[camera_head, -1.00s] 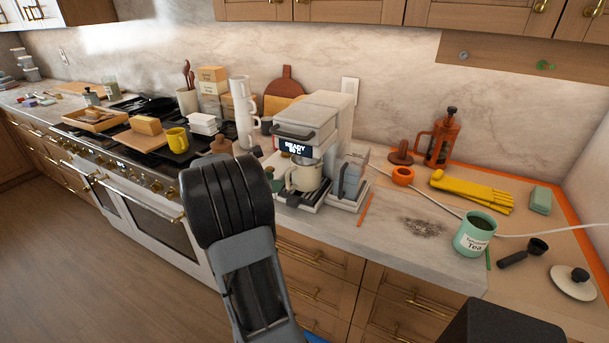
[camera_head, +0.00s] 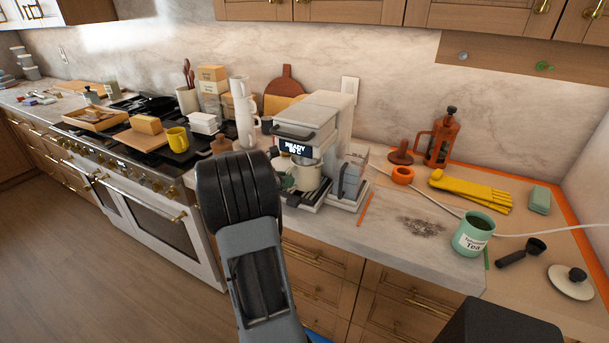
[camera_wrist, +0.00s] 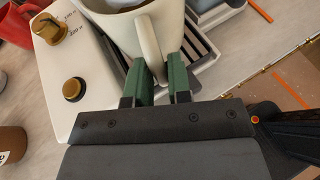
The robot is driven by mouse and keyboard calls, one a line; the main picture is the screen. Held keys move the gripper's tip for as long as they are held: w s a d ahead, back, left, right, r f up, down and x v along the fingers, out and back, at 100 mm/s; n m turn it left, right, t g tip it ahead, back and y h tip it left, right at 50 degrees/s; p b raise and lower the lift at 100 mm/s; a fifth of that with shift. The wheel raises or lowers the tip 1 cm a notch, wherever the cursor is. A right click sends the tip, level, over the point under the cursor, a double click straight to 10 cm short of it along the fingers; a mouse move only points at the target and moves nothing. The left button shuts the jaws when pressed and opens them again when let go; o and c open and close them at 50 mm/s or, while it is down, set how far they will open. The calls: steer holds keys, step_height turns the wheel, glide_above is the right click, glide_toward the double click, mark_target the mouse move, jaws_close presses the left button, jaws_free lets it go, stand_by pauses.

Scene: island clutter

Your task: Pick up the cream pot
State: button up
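The cream pot (camera_head: 306,176) stands upright on the drip tray of the coffee machine, under its brew head. It also shows large at the top of the wrist view (camera_wrist: 124,32), cut off by the frame edge. Its handle points toward my gripper (camera_wrist: 161,82). My gripper's two green fingers stand on either side of the handle's lower part, with only a narrow gap between them, and look closed on it. In the head view my dark wrist is at the pot's left, and a green finger (camera_head: 288,183) shows against the pot.
The white coffee machine (camera_head: 318,116) rises right behind the pot, and its knobbed side (camera_wrist: 80,62) is close to the fingers. A grey container (camera_head: 352,178) stands to the right.

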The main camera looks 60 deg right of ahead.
jaws_close()
steer(key=shift+r, duration=0.15)
stand_by(0.4)
